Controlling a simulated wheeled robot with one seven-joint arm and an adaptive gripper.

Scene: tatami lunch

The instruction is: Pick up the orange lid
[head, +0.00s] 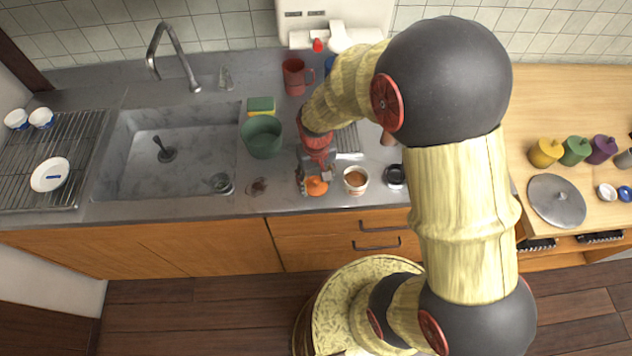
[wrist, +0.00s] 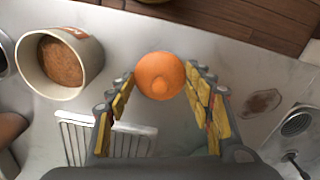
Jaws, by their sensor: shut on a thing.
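The orange lid (head: 316,187) is a small round lid with a knob, at the counter's front part in the head view. In the wrist view the orange lid (wrist: 160,72) sits between the two fingertips, its knob toward my palm. My gripper (head: 314,179) points down over the counter and is shut on the lid. The fingers also show in the wrist view (wrist: 160,84), one on each side of the lid. I cannot tell whether the lid touches the counter.
A white cup with brown contents (head: 355,180) stands close on the right. A green pot (head: 262,137) and a red mug (head: 294,76) stand behind. The sink (head: 150,185) is to the left, and a brown stain (head: 258,187) marks the counter. A dark round item (head: 395,175) is farther right.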

